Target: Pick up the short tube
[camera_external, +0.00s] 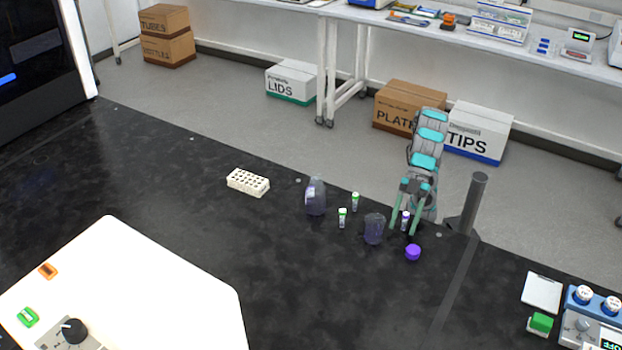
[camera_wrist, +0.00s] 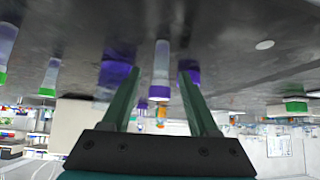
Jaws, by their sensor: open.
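A small tube with a purple cap (camera_external: 405,220) stands upright on the black bench. My gripper (camera_external: 403,231) is open and low over the bench, its fingers on either side of this tube. In the wrist view, which is upside down, the purple-capped tube (camera_wrist: 162,62) shows between the fingertips (camera_wrist: 160,76), with a gap on each side. Two green-capped tubes (camera_external: 342,218) (camera_external: 355,202) stand to the left; green-capped tubes also show in the wrist view (camera_wrist: 50,78). I cannot tell surely which tube is shortest.
A translucent purple beaker (camera_external: 374,229) stands close left of my gripper, and a loose purple cap (camera_external: 413,252) lies just in front. A purplish bottle (camera_external: 316,196) and a white rack (camera_external: 248,182) are further left. A grey post (camera_external: 474,203) rises at right.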

